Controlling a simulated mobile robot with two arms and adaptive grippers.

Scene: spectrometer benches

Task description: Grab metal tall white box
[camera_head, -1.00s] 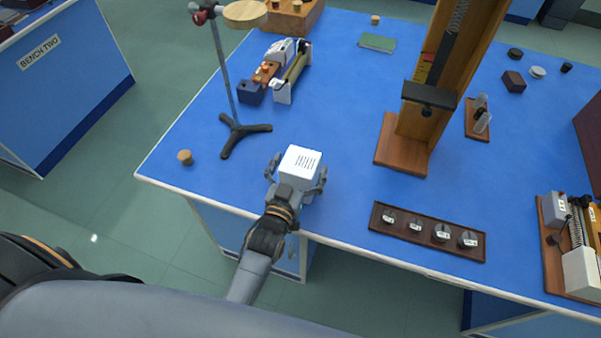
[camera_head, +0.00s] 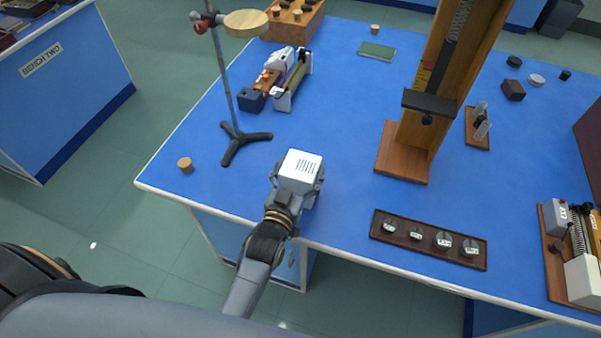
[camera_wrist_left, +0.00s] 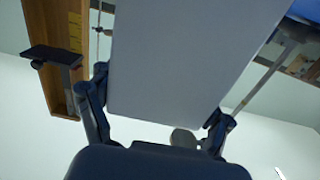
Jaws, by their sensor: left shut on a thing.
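The tall white box (camera_head: 300,167) with dark slots on its top stands near the front edge of the blue bench. My left gripper (camera_head: 297,184) is shut on it, with a finger at each side. In the left wrist view the box (camera_wrist_left: 190,55) fills the middle as a plain pale face, and the fingers of my left gripper (camera_wrist_left: 158,118) press at its left and right edges. The lower part of the box is hidden behind my gripper in the head view. My right gripper is not in view.
A tripod stand (camera_head: 240,140) is behind and left of the box, with a small cork (camera_head: 185,165) farther left. A tray of weights (camera_head: 428,240) lies to the right. A tall wooden apparatus (camera_head: 405,160) stands behind right. Clear blue surface lies between.

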